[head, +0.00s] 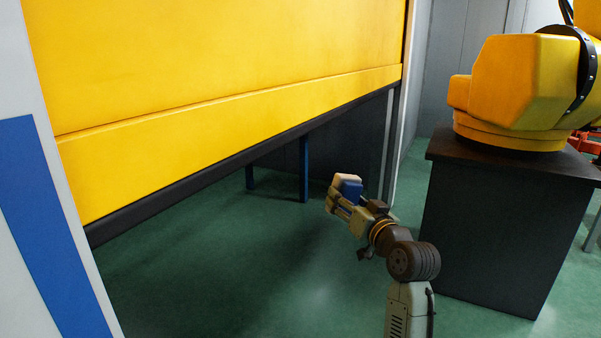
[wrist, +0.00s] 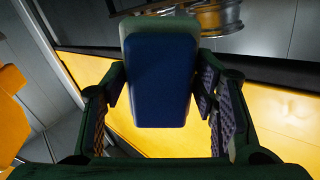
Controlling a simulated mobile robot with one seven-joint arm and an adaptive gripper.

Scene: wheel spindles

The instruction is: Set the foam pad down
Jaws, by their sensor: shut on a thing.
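The foam pad (wrist: 160,80) is a block with a dark blue face and a paler edge along its top. It sits between the two fingers of my gripper (wrist: 161,92) in the wrist view, with a finger against each side. In the head view the pad (head: 351,189) shows small, blue with a cream part, at the end of my gripper (head: 345,200). My gripper is shut on it and holds it up in the air, clear of the green floor. The pad's far side is hidden.
A large yellow shutter panel (head: 230,70) with a black lower edge hangs to the left. A yellow machine (head: 515,90) stands on a dark pedestal (head: 495,230) at right. Silver wheel-like parts (wrist: 218,17) show at the wrist view's top. Open green floor (head: 260,270) lies below.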

